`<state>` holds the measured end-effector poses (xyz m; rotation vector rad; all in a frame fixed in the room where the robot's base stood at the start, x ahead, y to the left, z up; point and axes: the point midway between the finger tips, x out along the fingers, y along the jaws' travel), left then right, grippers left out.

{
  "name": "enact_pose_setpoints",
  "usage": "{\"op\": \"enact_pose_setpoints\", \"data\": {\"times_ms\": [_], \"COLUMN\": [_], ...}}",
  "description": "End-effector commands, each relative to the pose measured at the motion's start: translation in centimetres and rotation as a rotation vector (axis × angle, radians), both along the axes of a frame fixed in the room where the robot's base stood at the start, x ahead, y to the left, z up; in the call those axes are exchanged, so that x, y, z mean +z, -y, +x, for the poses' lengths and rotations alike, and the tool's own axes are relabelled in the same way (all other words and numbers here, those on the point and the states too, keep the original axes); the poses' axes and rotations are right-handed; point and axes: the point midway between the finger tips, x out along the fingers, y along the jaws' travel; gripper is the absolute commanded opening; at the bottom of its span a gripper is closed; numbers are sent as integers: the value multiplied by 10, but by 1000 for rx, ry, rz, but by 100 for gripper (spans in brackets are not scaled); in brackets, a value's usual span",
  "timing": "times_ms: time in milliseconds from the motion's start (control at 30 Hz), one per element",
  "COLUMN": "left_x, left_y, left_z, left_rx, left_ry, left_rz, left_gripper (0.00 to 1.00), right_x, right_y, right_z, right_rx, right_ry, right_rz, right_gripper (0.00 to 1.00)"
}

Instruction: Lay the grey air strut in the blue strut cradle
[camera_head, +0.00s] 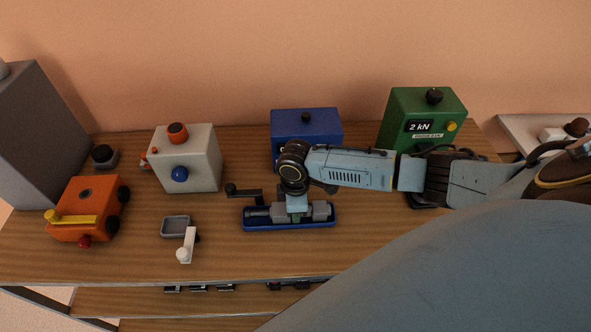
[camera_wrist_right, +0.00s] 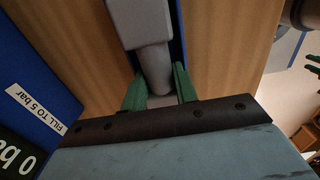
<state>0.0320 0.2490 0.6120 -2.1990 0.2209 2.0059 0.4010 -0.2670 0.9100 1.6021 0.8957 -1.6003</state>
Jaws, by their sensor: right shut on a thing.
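The grey air strut (camera_head: 320,210) lies lengthwise along the blue strut cradle (camera_head: 290,227), within its outline. My right gripper (camera_head: 296,217) reaches down over the cradle and is shut on the strut near its middle. In the right wrist view, the green fingers of the gripper (camera_wrist_right: 160,88) stand on both sides of the strut's narrower part, and the thick grey part of the strut (camera_wrist_right: 148,22) runs away from them. A strip of the blue cradle (camera_wrist_right: 177,52) shows beside it. Whether the strut rests fully on the cradle floor is hidden. My left gripper is not in view.
A blue box (camera_head: 306,124) and a green box marked 2 kN (camera_head: 432,113) stand behind the cradle. A black crank (camera_head: 243,192) is at its left end. A white box (camera_head: 187,158), orange unit (camera_head: 88,205) and small grey tray (camera_head: 175,226) stand left. Table in front is clear.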

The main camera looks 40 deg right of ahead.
Motion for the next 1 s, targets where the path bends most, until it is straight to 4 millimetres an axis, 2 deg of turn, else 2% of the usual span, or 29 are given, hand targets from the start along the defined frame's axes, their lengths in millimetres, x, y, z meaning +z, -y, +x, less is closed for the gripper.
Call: {"op": "enact_pose_setpoints", "data": {"times_ms": [200, 233, 400, 567, 667, 1000], "left_x": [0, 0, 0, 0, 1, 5], "left_y": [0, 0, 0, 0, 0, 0], "left_z": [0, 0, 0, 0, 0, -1], "left_rx": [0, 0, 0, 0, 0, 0], "left_ry": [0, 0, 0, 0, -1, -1], "left_rz": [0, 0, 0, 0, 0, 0], "left_gripper": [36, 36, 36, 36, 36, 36], "right_x": [-3, -3, -3, 0, 11, 84], "right_y": [0, 0, 0, 0, 0, 0], "right_z": [0, 0, 0, 0, 1, 1], "right_rx": [0, 0, 0, 0, 1, 2], "right_ry": [1, 1, 1, 0, 2, 5], "right_rz": [0, 0, 0, 0, 1, 0], "right_gripper": [0, 31, 52, 52, 52, 54]}}
